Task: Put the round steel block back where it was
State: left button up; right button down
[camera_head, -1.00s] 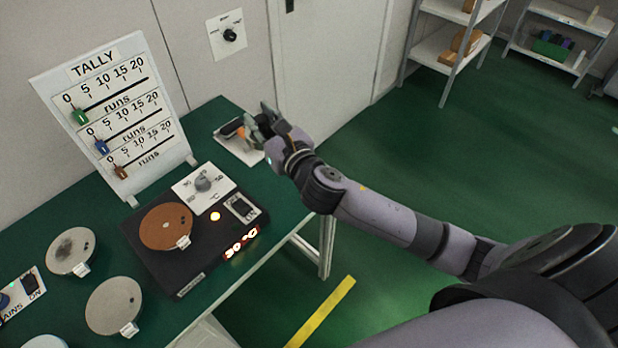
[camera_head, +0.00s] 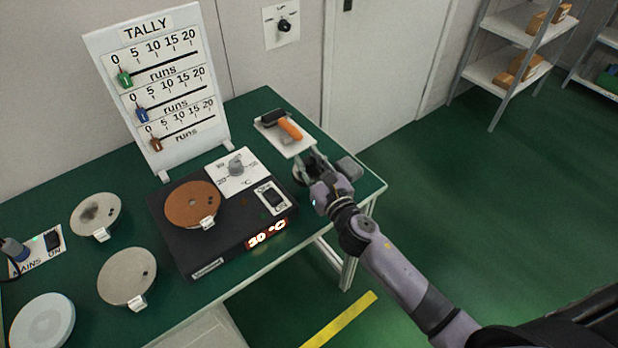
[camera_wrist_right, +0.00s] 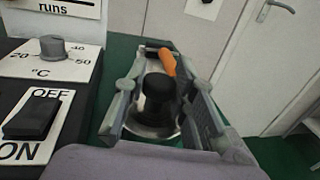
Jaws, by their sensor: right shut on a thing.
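The round steel block (camera_wrist_right: 157,102) shows in the right wrist view as a steel disc with a black knob on top. It is upright between the fingers of my right gripper (camera_head: 323,164), which is shut on it. In the head view that gripper is at the right end of the green table, between the black hotplate and the white plate with the orange-handled tool. My left gripper is not in view.
The white plate (camera_head: 296,148) holds an orange-handled tool (camera_head: 290,127). The black hotplate (camera_head: 190,250) carries a copper disc (camera_head: 192,205). Several pale discs lie at left. A tally board (camera_head: 150,88) stands behind. The table's right corner (camera_head: 368,183) is bare.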

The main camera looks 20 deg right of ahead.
aim_at(309, 174)
notch_tip(309, 174, down, 3)
jog(key=shift+b, duration=1)
jog(key=shift+f, duration=0.55)
jog(key=shift+b, duration=0.3)
jog(key=shift+f, duration=0.15)
jog(key=c, duration=1.3)
grip_release()
jog(key=shift+f, duration=0.1)
